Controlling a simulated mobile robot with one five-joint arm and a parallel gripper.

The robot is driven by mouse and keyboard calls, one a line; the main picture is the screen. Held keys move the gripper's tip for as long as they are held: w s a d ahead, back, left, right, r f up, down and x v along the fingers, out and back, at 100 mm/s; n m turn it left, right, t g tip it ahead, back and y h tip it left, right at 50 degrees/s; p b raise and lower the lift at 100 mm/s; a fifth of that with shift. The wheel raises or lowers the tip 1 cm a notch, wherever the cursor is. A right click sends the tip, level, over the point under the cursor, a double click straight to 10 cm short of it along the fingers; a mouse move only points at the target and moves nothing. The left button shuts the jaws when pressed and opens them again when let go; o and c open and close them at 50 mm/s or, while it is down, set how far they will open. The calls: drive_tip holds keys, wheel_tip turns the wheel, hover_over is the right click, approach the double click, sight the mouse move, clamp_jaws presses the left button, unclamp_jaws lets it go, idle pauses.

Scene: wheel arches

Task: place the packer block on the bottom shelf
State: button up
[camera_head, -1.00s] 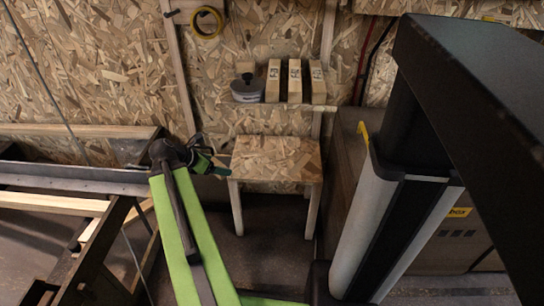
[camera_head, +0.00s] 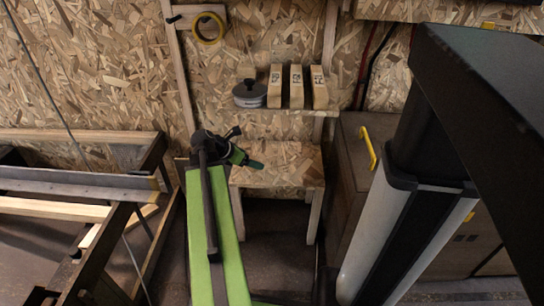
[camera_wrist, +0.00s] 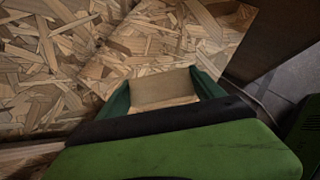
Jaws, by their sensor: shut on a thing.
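The packer block (camera_wrist: 163,88) is a pale wooden block between the two green fingers of my gripper (camera_wrist: 165,92) in the wrist view. The gripper is shut on it. In the head view my gripper (camera_head: 251,163) is at the left part of the bottom shelf (camera_head: 295,165), a chipboard top on pale legs; the block cannot be made out there. In the wrist view chipboard lies beyond the block. I cannot tell whether the block touches the shelf.
A brown cabinet (camera_head: 355,145) with a yellow handle stands to the right. A metal and timber frame (camera_head: 75,185) stands at the left. The bottom shelf's right part looks bare.

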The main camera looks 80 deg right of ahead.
drive_tip(key=s+d, duration=0.4)
drive_tip(key=d, duration=0.1)
drive_tip(key=s+d, duration=0.2)
drive_tip(key=d, duration=0.1)
drive_tip(key=shift+s+d, duration=0.2)
drive_tip(key=shift+s, duration=0.05)
wheel_tip(320, 180, down, 4)
drive_tip(key=b, duration=0.4)
drive_tip(key=shift+r, duration=0.25)
drive_tip(key=shift+f, duration=0.2)
drive_tip(key=o, duration=1.3)
drive_tip(key=shift+o, duration=0.2)
drive_tip(key=shift+a, duration=0.1)
drive_tip(key=shift+r, duration=0.1)
